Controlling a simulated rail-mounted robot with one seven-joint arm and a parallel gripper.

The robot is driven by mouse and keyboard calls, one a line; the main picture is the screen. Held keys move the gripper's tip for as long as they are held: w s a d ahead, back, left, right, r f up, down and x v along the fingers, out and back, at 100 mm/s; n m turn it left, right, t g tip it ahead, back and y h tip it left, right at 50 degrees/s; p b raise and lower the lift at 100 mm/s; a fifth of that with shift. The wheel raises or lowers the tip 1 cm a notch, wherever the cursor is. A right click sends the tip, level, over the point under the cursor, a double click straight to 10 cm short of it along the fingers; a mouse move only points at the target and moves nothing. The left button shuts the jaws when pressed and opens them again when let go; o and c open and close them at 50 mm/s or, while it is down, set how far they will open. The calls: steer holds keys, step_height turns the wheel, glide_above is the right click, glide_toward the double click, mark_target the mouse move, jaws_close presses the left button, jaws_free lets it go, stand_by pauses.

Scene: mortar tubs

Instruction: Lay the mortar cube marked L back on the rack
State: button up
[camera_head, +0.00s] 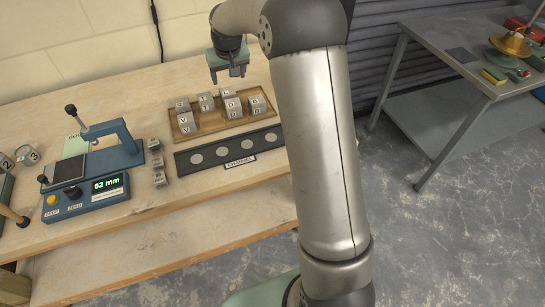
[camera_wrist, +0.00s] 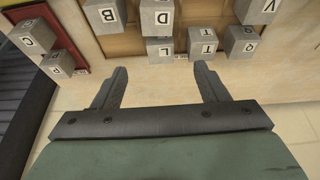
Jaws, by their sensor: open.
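The grey cube marked L (camera_wrist: 160,50) is in the row of cubes nearest the wall, behind the cube marked D (camera_wrist: 157,17). In the head view, the cube in the matching place (camera_head: 228,93) is at the back of a shallow wooden tray (camera_head: 213,130), its letter too small to read surely. My gripper (camera_head: 229,78) hangs just above and behind that tray. It is open and empty; in the wrist view the gap between its fingertips (camera_wrist: 160,67) lines up with L, with no contact visible. I cannot tell which thing is the rack.
Cubes T (camera_wrist: 206,42), Q (camera_wrist: 242,42), V (camera_wrist: 262,8) and B (camera_wrist: 104,15) stand around L. A dark strip with pale discs (camera_head: 232,147) lies before the tray. A blue gauge (camera_head: 90,195) reading 62 mm and several small cubes (camera_head: 157,161) are left.

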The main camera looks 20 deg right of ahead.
steer(key=s+r+g, duration=0.1)
steer(key=s+r, duration=0.1)
steer(key=s, duration=0.8)
steer(key=s+r, duration=0.2)
steer(key=s, duration=0.8)
steer(key=s+f+g, duration=0.1)
steer(key=s, duration=1)
steer(key=s+f+g, duration=0.1)
steer(key=s+f, duration=0.1)
steer(key=s, duration=0.9)
steer(key=shift+f, duration=0.25)
